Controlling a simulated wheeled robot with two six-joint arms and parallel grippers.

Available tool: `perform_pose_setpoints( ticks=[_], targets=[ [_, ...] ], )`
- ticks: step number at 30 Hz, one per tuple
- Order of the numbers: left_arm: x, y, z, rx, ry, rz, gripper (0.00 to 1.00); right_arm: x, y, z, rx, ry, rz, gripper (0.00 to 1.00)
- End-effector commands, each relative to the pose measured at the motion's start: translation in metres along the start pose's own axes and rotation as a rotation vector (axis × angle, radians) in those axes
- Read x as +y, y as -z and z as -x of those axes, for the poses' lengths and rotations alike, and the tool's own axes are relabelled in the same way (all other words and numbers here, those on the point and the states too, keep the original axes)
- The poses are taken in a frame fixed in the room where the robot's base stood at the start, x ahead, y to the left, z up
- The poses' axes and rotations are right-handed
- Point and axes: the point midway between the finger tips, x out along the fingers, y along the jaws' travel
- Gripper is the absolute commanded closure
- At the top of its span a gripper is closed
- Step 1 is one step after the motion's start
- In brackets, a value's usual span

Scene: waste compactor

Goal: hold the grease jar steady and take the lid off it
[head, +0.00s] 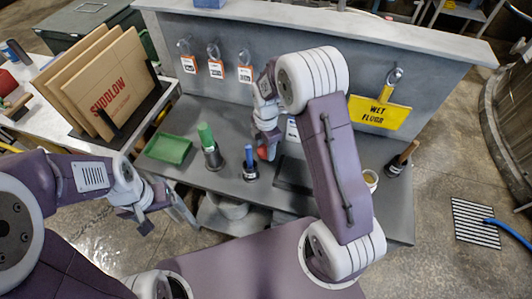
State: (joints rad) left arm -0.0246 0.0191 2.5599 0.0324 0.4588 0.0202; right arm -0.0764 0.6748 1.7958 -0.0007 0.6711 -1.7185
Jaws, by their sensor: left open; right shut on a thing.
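My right gripper (266,143) points down over the grey bench, shut on a small red thing (263,152). Only part of the red thing shows; I cannot tell whether it is the grease jar, its lid or something else. A small pale round container (370,180) stands on the bench to the right, partly hidden by my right arm; I cannot tell whether it is the grease jar. My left gripper (166,212) is open and empty, off the bench's front left, well apart from the red thing.
On the bench (225,178) are a green tray (168,148), a green-handled tool in a holder (206,136), a blue-handled one (249,157) and a wooden-handled one (405,154). Tags and a yellow sign (379,113) hang behind. Cardboard panels (105,85) stand left.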

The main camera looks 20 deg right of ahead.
Motion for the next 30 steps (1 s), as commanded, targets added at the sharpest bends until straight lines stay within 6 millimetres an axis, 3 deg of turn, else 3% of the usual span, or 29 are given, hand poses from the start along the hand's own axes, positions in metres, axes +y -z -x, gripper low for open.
perform_pose_setpoints(
  ticks=[4, 10, 22, 23, 24, 30],
  targets=[
    [0.0, 0.0, 0.001, 0.0, 0.0, 0.0, 0.15, 0.0, 0.001, -0.007, 0.0, 0.002, -0.001, 1.0],
    [0.0, 0.0, 0.004, 0.0, 0.0, 0.0, 0.15, 0.0, 0.001, -0.038, 0.0, 0.002, -0.001, 1.0],
    [0.0, 0.0, 0.0, 0.0, 0.0, 0.0, 0.15, 0.0, 0.0, -0.046, 0.0, 0.0, 0.0, 1.0],
    [0.0, 0.0, 0.002, 0.0, 0.0, 0.0, 0.15, 0.0, 0.0, -0.044, 0.0, 0.0, 0.0, 0.43],
    [0.0, 0.0, 0.002, 0.0, 0.0, 0.0, 0.15, 0.0, 0.0, -0.044, 0.0, 0.0, 0.0, 0.32],
    [0.0, 0.0, 0.002, 0.0, 0.0, 0.0, 0.15, 0.0, 0.0, -0.044, 0.0, 0.001, 0.0, 0.29]
  ],
)
